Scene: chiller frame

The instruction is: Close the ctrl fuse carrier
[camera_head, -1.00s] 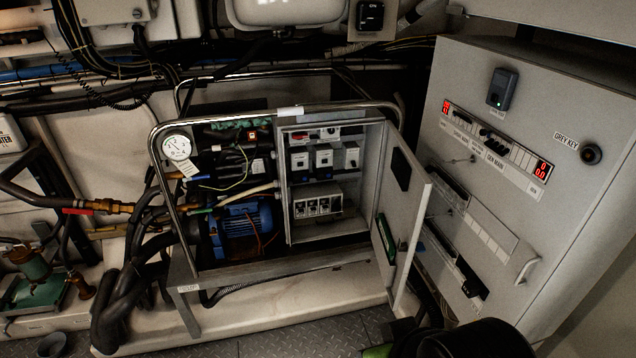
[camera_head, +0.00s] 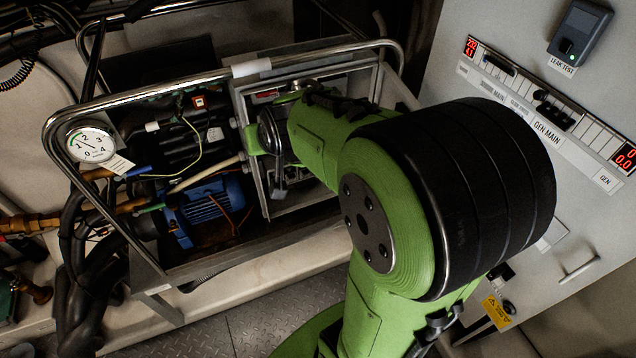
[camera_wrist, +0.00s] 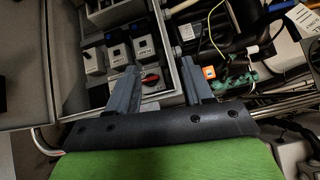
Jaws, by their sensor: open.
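An open grey control box (camera_head: 243,125) holds the switchgear; my arm covers most of its inside in the head view. In the wrist view, three white units (camera_wrist: 118,53) sit in a row, and part of a block with dark holders (camera_wrist: 115,12) shows at the top edge.
A chrome rail (camera_head: 215,75) frames the unit. A blue motor (camera_head: 208,207), hoses and a gauge (camera_head: 92,145) lie left of the box. A grey panel cabinet (camera_head: 560,190) stands close on the right. The box's open door is mostly hidden behind my arm.

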